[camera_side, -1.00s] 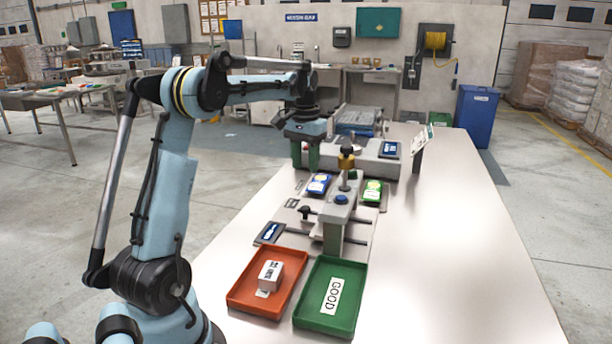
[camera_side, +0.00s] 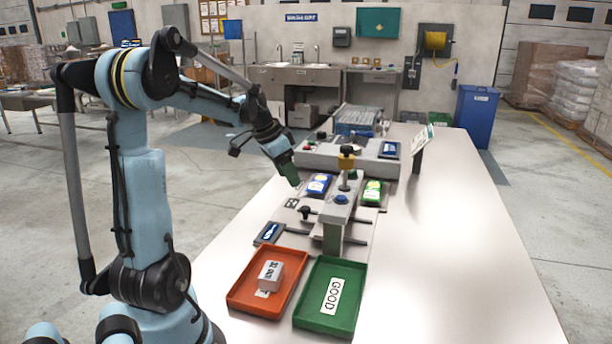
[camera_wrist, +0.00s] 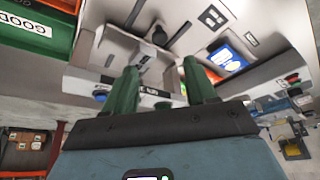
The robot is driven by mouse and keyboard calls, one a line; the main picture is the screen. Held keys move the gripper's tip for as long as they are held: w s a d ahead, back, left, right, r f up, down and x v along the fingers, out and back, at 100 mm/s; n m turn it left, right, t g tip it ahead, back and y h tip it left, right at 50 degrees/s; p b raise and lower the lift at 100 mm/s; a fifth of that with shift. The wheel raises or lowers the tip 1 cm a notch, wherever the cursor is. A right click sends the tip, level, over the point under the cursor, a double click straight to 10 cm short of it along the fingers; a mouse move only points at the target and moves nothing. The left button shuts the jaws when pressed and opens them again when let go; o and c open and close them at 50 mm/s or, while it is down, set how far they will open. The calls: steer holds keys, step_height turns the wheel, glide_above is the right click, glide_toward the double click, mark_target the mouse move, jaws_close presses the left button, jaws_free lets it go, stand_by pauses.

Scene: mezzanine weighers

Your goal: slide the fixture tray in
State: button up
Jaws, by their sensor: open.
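A flat light-grey plate (camera_side: 290,213) with a black knob (camera_side: 305,211) lies beside two dark rails in the side view; it appears to be the fixture tray, though its outline is hard to separate from the base. The black knob also shows in the wrist view (camera_wrist: 160,36). My gripper (camera_side: 293,181) is above the left edge of the station, behind and a little left of the knob, clear of it. In the wrist view its two green fingers (camera_wrist: 161,80) stand apart with nothing between them.
A grey post with a blue button (camera_side: 341,199) stands right of the knob. Blue (camera_side: 319,184) and green (camera_side: 372,192) packs sit behind. An orange tray (camera_side: 245,293) with a white box and a green GOOD tray (camera_side: 342,318) lie in front. The table's right side is clear.

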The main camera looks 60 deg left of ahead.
mark_target(305, 208)
steer(key=x, duration=1)
steer(key=shift+w+f, duration=0.1)
steer(key=shift+f, duration=0.25)
steer(key=shift+c, duration=0.3)
jaws_close()
